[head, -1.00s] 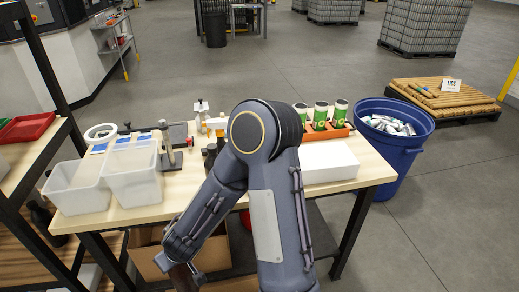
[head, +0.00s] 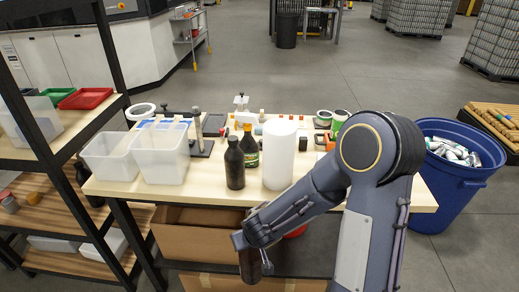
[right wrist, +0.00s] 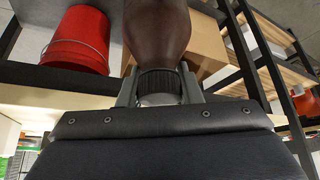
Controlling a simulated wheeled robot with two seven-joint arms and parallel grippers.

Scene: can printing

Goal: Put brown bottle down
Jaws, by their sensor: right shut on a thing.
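My right gripper (right wrist: 158,92) is shut on the cap end of a brown bottle (right wrist: 157,30). The head view also shows this bottle (head: 250,266) hanging below my right gripper (head: 256,246), in front of the table's near edge and below the tabletop. It overlaps an open cardboard box under the table in the picture; I cannot tell how far apart they are. My left gripper is not in view.
On the wooden table (head: 205,191) stand two dark bottles (head: 235,163), a white cylinder (head: 279,155) and white bins (head: 160,155). Below are a cardboard box (head: 195,243) and a red bucket (right wrist: 78,40). Shelving (head: 60,190) stands left, a blue barrel (head: 452,192) right.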

